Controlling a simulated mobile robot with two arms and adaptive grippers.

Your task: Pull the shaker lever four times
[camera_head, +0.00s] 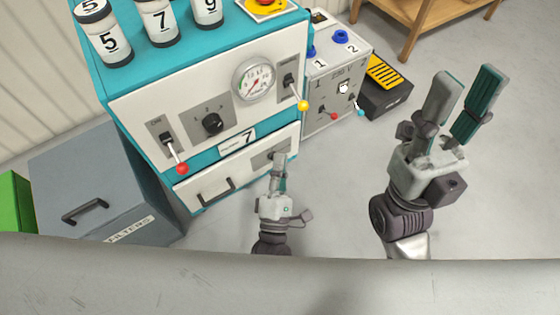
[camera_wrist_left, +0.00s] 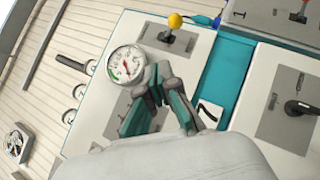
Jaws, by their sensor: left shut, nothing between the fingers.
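A lever with a yellow ball (camera_head: 303,105) stands on the upper right of the teal and white machine's front (camera_head: 130,103); it also shows in the left wrist view (camera_wrist_left: 175,20). A lever with a red ball (camera_head: 182,168) is at the front's left. A black lever on a grey plate (camera_wrist_left: 295,107) shows on the lower panel in the left wrist view. The lever labels are too small to read. My left gripper (camera_head: 281,157) is shut and empty in front of the lower panel, partly covering the grey plate. My right gripper (camera_head: 467,85) is open and empty, away at the right.
A gauge (camera_head: 255,82) and a black knob (camera_head: 213,124) are on the upper panel. A grey box with small levers (camera_head: 337,88) stands right of the machine. A grey filters bin (camera_head: 85,180) stands at left. Several numbered jars (camera_head: 160,22) stand on top.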

